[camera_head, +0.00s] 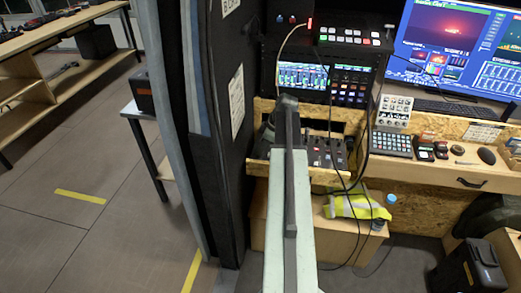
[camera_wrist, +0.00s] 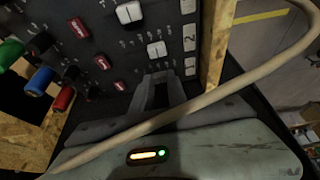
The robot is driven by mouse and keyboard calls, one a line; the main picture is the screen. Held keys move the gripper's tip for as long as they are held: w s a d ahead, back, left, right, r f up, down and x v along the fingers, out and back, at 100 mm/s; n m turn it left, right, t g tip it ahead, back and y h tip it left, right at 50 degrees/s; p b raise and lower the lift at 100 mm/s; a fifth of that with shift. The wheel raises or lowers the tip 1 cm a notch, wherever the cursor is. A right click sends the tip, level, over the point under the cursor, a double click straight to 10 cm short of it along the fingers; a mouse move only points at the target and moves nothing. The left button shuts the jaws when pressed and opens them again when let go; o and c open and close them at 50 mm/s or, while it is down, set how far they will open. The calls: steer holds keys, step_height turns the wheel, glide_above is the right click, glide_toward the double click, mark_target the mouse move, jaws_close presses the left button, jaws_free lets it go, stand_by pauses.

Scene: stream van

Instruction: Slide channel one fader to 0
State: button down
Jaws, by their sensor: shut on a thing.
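The mixer panel (camera_wrist: 105,45) fills the upper part of the wrist view, with dark red buttons and white fader caps. One white cap (camera_wrist: 157,49) stands just beyond my fingertips, near a label reading 2. Another white cap (camera_wrist: 129,12) is farther up and left. My gripper (camera_wrist: 156,80) reaches over the panel's near edge and is shut, apparently on the channel one fader, whose cap is hidden between the fingers. Its position on the scale cannot be read. In the head view the mixer (camera_head: 327,153) sits in the wooden desk, partly behind my arm.
A tan cable (camera_wrist: 190,107) crosses in front of my gripper in the wrist view. Green, blue and red plugs (camera_wrist: 40,80) stick out at the left. A wooden edge (camera_wrist: 216,42) borders the panel at right. Black cables (camera_head: 358,165) hang by the mixer.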

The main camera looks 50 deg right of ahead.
steer(key=shift+w+d, duration=0.65)
steer(key=shift+d, duration=0.35)
steer(key=shift+a, duration=0.1)
steer(key=c, duration=1.3)
jaws_free()
steer(key=shift+s+r, duration=0.1)
steer(key=shift+r, duration=0.05)
steer(key=p+v, duration=0.7)
steer(key=shift+s+r, duration=0.1)
steer(key=shift+r, duration=0.1)
